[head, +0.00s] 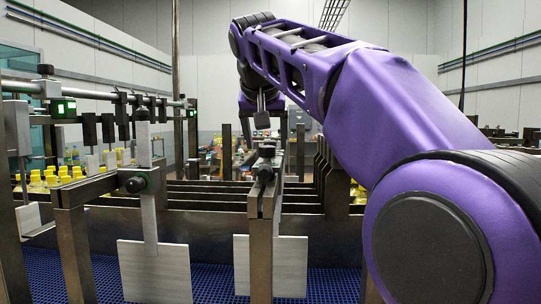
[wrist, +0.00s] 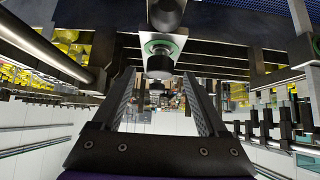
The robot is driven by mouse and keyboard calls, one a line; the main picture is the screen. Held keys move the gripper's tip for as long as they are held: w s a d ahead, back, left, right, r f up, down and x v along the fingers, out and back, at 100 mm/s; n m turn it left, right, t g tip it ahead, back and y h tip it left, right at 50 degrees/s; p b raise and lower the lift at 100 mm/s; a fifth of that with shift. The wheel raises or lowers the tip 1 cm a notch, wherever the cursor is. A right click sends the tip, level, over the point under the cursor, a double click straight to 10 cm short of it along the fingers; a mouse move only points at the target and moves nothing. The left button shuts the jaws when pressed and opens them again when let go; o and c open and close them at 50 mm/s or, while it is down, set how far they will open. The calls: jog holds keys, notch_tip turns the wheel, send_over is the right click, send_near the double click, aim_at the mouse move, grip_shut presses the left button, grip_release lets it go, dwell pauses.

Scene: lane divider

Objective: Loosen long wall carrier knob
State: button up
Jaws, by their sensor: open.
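In the wrist view, which looks upside down, a round dark knob (wrist: 160,65) with a green ring shows straight ahead, on the picture's centre line. My gripper (wrist: 160,82) is open. Its two fingers stand left and right with nothing held between them, and the knob appears at the gap near their tips; I cannot tell the depth between. In the head view my gripper (head: 262,118) is small and partly hidden, above a black knob (head: 267,151) on the central bar. I cannot tell which is the long wall carrier's.
Pale plates (head: 154,272) hang at front left and centre over a blue mesh belt (head: 215,274). Long dark lane walls (head: 205,198) run across behind. Yellow-capped bottles (head: 50,178) stand at left. A rail with black clamps (head: 108,128) is at upper left.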

aim_at(267, 149)
jog(key=shift+x, duration=1.85)
grip_shut()
